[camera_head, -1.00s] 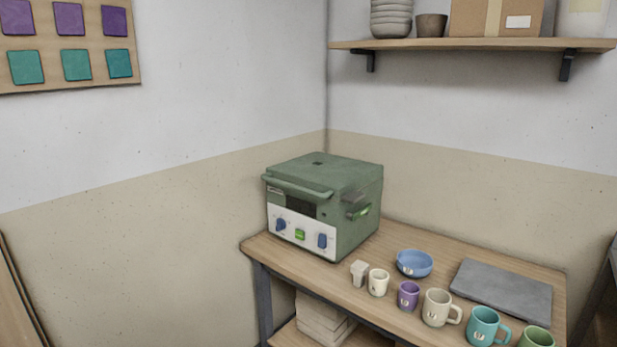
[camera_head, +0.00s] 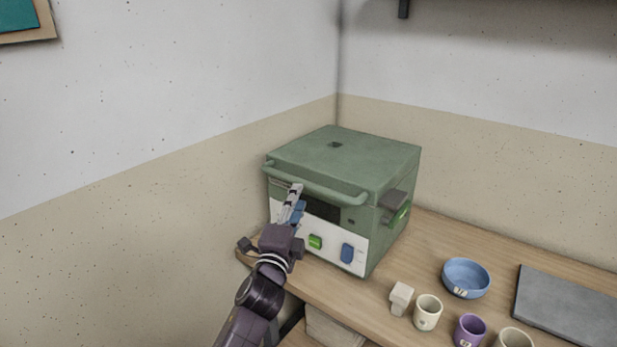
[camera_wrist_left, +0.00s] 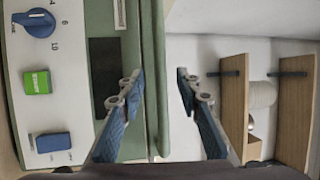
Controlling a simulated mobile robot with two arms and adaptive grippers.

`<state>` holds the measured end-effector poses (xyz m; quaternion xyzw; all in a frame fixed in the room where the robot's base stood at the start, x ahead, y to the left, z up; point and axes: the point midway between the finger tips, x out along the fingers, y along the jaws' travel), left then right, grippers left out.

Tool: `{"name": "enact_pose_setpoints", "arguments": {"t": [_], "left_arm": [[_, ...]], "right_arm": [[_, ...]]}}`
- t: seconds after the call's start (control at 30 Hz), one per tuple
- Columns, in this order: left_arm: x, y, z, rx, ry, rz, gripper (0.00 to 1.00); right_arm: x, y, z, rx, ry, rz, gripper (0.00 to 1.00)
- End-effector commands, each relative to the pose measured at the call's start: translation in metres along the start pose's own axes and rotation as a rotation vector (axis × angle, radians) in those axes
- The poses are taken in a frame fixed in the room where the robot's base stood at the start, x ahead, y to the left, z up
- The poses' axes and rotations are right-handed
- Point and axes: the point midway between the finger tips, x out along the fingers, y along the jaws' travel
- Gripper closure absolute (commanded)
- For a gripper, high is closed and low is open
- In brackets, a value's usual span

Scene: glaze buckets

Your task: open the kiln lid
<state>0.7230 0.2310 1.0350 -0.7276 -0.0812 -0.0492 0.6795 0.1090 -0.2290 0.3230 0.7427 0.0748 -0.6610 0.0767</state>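The green kiln (camera_head: 385,225) stands on the wooden table with its lid (camera_head: 345,160) down. A long bar handle (camera_head: 325,191) runs along the lid's front edge. My left gripper (camera_head: 293,190) is in front of the kiln, by the left part of the handle. In the left wrist view, my left gripper (camera_wrist_left: 160,78) is open, and the handle (camera_wrist_left: 153,60) shows between its spread fingers. Whether a finger touches the handle cannot be told. The gripper hides part of the white control panel (camera_head: 332,246). My right gripper is not in view.
The wooden table (camera_head: 433,243) carries a blue bowl (camera_head: 466,279), a small white block (camera_head: 401,298), a cream cup (camera_head: 428,312), a purple cup (camera_head: 470,331) and a grey slab (camera_head: 568,308), right of the kiln. Walls stand behind and left. Green and blue controls sit below the handle.

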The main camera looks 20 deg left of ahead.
Motion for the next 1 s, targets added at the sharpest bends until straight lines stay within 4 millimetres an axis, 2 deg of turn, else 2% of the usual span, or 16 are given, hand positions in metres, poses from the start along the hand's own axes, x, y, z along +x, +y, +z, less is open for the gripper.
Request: {"name": "enact_pose_setpoints", "arguments": {"t": [0.1,0.27,0.37,0.5,0.67,0.87,1.0], "left_arm": [[0.017,-0.001,0.000,-0.002,0.000,0.000,0.68],[0.042,-0.001,0.000,-0.004,-0.001,0.001,0.68],[0.055,0.001,0.000,-0.004,-0.001,0.002,0.68],[0.066,0.002,0.000,-0.005,0.000,0.003,0.68],[0.071,0.002,0.000,-0.005,0.000,0.003,0.68],[0.071,0.002,0.000,-0.005,0.000,0.003,0.68],[0.071,0.002,0.000,-0.004,0.000,0.003,0.82]], "right_arm": [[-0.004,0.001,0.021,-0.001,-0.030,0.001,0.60],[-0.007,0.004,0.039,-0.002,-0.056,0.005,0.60],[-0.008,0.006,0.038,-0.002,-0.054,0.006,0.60],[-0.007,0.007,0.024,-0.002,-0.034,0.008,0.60],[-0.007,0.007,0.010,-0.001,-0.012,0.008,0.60],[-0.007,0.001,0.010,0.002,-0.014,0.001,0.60],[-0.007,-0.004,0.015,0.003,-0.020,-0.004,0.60]]}}
